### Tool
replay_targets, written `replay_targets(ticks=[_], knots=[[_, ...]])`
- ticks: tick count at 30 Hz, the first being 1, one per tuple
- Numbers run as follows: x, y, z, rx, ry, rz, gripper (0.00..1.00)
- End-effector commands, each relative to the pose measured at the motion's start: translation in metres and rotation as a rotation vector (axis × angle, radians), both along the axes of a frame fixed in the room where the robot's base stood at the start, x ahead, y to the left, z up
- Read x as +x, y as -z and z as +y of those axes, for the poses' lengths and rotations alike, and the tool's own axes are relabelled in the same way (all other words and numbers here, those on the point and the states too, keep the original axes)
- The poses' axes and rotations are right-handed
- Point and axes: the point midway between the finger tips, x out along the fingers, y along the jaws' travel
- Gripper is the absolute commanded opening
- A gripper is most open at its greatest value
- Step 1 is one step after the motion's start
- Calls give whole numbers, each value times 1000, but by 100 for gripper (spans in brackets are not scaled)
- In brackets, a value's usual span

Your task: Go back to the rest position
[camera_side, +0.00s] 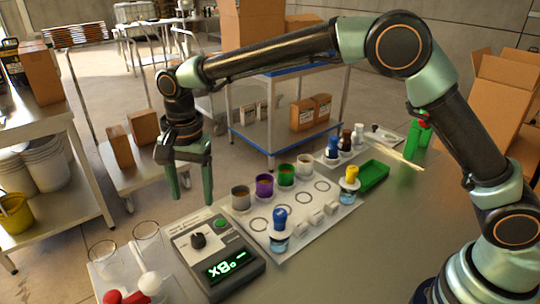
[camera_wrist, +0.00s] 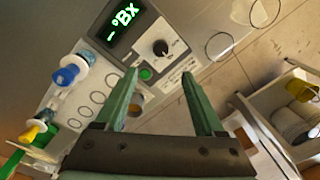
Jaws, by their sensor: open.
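My gripper (camera_side: 192,200) hangs pointing down in the side view, above and behind the grey device. Its two green fingers are apart with nothing between them. In the wrist view the open fingers (camera_wrist: 160,75) point toward the device's panel and also hold nothing. The device (camera_side: 250,266) has a lit green display (camera_side: 226,265), a black knob (camera_side: 198,240) and a green button (camera_side: 221,224). The button (camera_wrist: 145,74) shows between the fingers in the wrist view, and the knob (camera_wrist: 161,47) lies just beyond. The fingers look clear of the device.
Coloured cups (camera_side: 264,187) stand along a white mat. A blue-capped bottle (camera_side: 279,237) and a yellow-capped bottle (camera_side: 349,187) stand on it. A green tray (camera_side: 372,175) is to the right. Clear glasses (camera_side: 147,236) stand left of the device. The table's front right is bare.

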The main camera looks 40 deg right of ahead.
Motion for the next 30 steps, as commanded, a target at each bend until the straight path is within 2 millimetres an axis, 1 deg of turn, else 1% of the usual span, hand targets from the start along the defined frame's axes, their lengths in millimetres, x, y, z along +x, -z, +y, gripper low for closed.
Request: replay_targets(ticks=[2, 5, 8, 9, 12, 14, 18, 22, 26, 30], knots=[[0, -4, -4, 2, -6, -6, 71], [0, -18, -18, 8, -37, -24, 71], [-4, -39, -42, 15, -94, -58, 71], [-7, -48, -53, 17, -125, -75, 71], [-17, -69, -83, 16, -201, -118, 71], [-25, -79, -100, 12, -245, -143, 71], [-46, -99, -138, -6, -350, -205, 71], [-70, -110, -170, -36, -446, -261, 71], [-97, -115, -199, -76, -542, -314, 71], [-126, -112, -226, -132, -641, -365, 71]])
